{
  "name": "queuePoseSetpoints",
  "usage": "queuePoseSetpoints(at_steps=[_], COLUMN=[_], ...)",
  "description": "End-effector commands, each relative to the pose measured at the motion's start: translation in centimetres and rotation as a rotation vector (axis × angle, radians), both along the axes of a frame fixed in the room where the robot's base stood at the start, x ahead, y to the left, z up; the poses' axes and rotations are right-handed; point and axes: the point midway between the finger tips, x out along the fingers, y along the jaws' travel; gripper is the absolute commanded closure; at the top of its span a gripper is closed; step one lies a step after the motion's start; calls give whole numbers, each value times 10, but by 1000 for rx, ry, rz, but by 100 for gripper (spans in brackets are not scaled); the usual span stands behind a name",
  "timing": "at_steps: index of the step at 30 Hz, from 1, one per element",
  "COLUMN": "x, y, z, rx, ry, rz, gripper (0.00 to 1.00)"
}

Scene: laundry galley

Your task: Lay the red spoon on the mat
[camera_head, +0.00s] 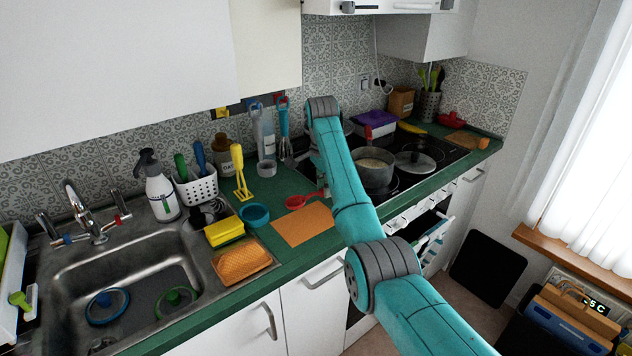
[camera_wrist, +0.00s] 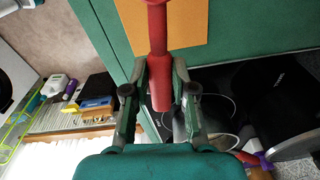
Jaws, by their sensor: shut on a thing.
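The red spoon (camera_head: 296,202) is in my gripper (camera_wrist: 161,82). The fingers are shut on its red handle (camera_wrist: 158,50), which points away from my wrist. In the head view the spoon's head shows just beyond the far edge of the flat orange mat (camera_head: 302,226) on the green counter. In the wrist view the handle passes in front of the mat (camera_wrist: 188,25). I cannot tell how high the spoon is above the counter. My arm hides most of my gripper in the head view.
The sink (camera_head: 140,285) is farther left. The hob with a pot (camera_head: 373,170) lies to the right. Bottles and utensils line the back wall.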

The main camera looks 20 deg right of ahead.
Motion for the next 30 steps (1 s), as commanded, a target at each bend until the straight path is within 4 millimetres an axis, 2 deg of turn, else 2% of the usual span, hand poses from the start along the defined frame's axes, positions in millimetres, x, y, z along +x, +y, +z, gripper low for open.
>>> queuePoseSetpoints(at_steps=[1, 3, 6, 19, 30], x=[1, 0, -2, -2, -3], y=[11, 22, 29, 30, 30], z=[7, 12, 16, 19, -9], rx=[24, 48, 66, 70, 69], ry=[14, 30, 41, 42, 43], rz=[-4, -10, -15, -16, -15], gripper=[100, 100, 100, 100, 100])
